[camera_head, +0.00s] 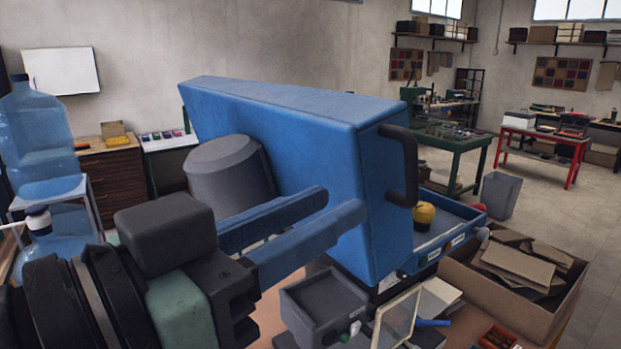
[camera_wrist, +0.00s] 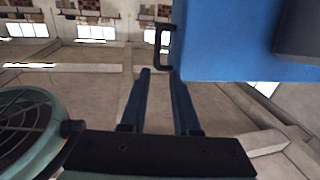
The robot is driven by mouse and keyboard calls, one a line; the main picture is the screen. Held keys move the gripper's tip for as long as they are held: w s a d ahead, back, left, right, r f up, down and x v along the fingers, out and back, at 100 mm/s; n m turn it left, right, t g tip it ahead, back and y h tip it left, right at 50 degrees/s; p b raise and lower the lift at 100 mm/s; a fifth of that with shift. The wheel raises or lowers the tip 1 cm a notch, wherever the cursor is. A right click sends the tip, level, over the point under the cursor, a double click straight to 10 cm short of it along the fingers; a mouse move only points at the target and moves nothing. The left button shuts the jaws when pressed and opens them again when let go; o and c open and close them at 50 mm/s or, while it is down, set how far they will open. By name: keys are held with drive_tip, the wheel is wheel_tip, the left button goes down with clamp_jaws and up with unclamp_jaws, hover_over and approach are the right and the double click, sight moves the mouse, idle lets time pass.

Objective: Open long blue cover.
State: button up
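The long blue cover (camera_head: 270,125) is a large velvet-like box shape filling the middle of the head view. A black bar handle (camera_head: 408,165) is on its right end face. The cover also shows at the top right of the wrist view (camera_wrist: 225,40), with the handle (camera_wrist: 160,48) at its left edge. My gripper (camera_head: 343,202) has two long blue fingers in front of the cover's near side. In the wrist view my gripper (camera_wrist: 160,73) is open and empty, its tips pointing toward the handle and apparently short of it. Contact with the cover cannot be told.
A blue tray (camera_head: 455,228) with a yellow knob (camera_head: 424,212) lies below the handle. A grey bin (camera_head: 325,300) and a cardboard box (camera_head: 510,295) stand at the lower right. A dark grey rounded block (camera_head: 225,170) adjoins the cover's near side. Open floor lies behind.

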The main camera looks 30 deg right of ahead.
sight(407, 173)
drive_tip(key=shift+g, duration=0.3)
drive_tip(key=p+x, duration=0.5)
drive_tip(key=x, duration=0.7)
drive_tip(key=shift+d, duration=0.2)
drive_tip(key=shift+w+d+f, duration=0.1)
drive_tip(key=shift+w+d, duration=0.05)
drive_tip(key=shift+d, duration=0.4)
clamp_jaws()
